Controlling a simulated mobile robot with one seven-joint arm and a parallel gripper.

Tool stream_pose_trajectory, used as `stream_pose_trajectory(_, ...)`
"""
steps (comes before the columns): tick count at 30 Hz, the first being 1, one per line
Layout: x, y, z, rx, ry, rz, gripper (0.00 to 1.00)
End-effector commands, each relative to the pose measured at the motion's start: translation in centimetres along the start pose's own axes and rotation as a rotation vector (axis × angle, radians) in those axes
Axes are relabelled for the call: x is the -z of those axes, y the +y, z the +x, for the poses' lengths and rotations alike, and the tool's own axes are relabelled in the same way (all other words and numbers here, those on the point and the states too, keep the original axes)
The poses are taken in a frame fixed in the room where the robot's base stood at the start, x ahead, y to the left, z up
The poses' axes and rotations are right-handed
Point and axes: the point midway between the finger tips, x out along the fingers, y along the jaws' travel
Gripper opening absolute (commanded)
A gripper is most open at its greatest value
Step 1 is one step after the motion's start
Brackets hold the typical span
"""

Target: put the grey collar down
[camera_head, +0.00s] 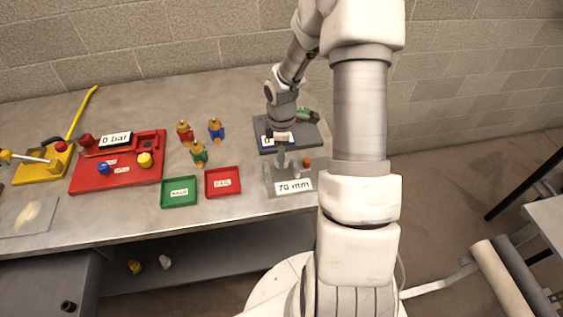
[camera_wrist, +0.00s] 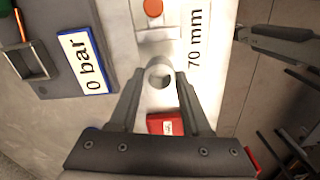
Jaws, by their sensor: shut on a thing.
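The grey collar (camera_wrist: 168,68) is a small pale ring between my fingertips in the wrist view. My gripper (camera_wrist: 160,79) is shut on it, one finger on each side, with the ring's hole facing the camera. Behind it is the light grey plate labelled 70 mm (camera_wrist: 190,50), with an orange button (camera_wrist: 153,8). In the head view my gripper (camera_head: 282,150) points down over the rear part of the 70 mm plate (camera_head: 278,190). The collar is too small to make out there. I cannot tell whether it touches the plate.
A dark grey board with a 0 bar display (camera_head: 262,150) stands just behind. The red tray (camera_head: 223,181) and green tray (camera_head: 179,191) lie to the left. Several coloured valve pieces (camera_head: 198,153) stand behind them. A red station (camera_head: 115,175) is farther left.

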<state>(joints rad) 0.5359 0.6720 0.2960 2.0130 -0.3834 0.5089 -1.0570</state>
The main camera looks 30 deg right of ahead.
Motion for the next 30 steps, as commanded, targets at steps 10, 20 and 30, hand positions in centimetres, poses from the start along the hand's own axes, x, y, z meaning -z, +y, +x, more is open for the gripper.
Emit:
stream_pose_trajectory(10, 0.1, -0.1, 3.8, 0.001, 0.000, -0.002, 0.00)
stream_pose_trajectory(20, 0.0, -0.1, 4.2, 0.001, 0.000, -0.001, 0.00)
stream_pose_trajectory(30, 0.0, -0.1, 4.1, 0.001, 0.000, -0.001, 0.78)
